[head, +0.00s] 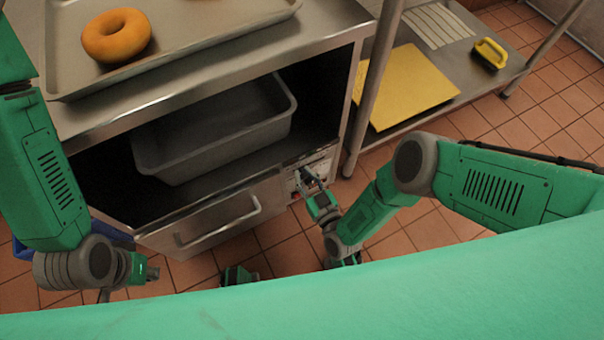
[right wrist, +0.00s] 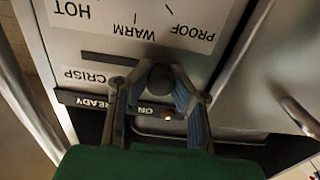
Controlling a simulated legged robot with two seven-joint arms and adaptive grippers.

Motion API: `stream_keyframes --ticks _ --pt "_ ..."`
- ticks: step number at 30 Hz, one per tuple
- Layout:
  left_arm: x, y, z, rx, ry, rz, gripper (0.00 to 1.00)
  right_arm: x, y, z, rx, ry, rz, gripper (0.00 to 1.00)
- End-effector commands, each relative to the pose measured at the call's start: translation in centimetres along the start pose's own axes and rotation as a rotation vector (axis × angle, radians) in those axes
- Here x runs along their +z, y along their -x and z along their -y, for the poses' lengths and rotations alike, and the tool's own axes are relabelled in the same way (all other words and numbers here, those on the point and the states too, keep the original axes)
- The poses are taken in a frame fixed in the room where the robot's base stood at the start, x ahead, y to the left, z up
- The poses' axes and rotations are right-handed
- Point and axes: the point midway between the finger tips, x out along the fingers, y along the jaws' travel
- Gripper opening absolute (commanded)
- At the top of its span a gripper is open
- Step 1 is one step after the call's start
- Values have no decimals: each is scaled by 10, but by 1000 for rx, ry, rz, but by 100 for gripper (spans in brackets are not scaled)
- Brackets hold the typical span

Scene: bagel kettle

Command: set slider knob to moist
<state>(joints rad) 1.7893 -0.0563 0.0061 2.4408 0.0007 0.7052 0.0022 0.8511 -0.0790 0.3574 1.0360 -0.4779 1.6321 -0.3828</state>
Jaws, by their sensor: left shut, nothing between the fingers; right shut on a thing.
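The control panel (right wrist: 120,20) shows upside down in the right wrist view, with the words HOT, WARM, PROOF, CRISP and ON READY. The dark slider knob (right wrist: 160,78) stands at the slot beside the CRISP label (right wrist: 88,76). My right gripper (right wrist: 161,72) has its two fingers closed on the knob from both sides. No MOIST label is visible; the gripper covers part of the panel. In the head view my right gripper (head: 308,180) reaches the small panel (head: 318,165) on the cabinet front. My left gripper (head: 150,272) is shut and empty at the lower left, away from the panel.
A drawer with a handle (head: 220,222) lies left of the panel. A grey bin (head: 215,130) sits in the open shelf above it. A bagel (head: 117,35) lies on a tray (head: 215,35) on top. A metal post (head: 372,90) and a low shelf with a yellow board (head: 405,85) stand right.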

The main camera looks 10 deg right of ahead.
Motion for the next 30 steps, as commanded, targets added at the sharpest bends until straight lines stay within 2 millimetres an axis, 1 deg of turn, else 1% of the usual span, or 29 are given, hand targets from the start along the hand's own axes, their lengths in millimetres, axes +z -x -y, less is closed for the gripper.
stream_keyframes --ticks 1,2,3,4,15,20,23,26,30 --pt "0 0 0 -1 1 0 0 2 6 4 -4 0 7 0" --pt "0 0 0 -1 1 0 0 2 6 4 -4 1 7 20" --pt "0 0 1 -1 1 0 0 2 6 5 -4 2 8 34" --pt "0 0 1 -1 2 0 0 2 6 5 -3 3 9 40" --pt "0 0 1 -1 2 0 0 3 5 0 1 -2 5 40" --pt "1 1 0 -3 2 -2 0 0 4 0 1 1 6 40" --pt "1 1 1 -1 2 -2 0 -6 3 1 0 2 6 40" --pt "1 0 2 1 2 -2 0 -18 2 2 0 4 7 40" --pt "1 1 1 0 2 -2 0 -41 2 1 -1 2 7 40"
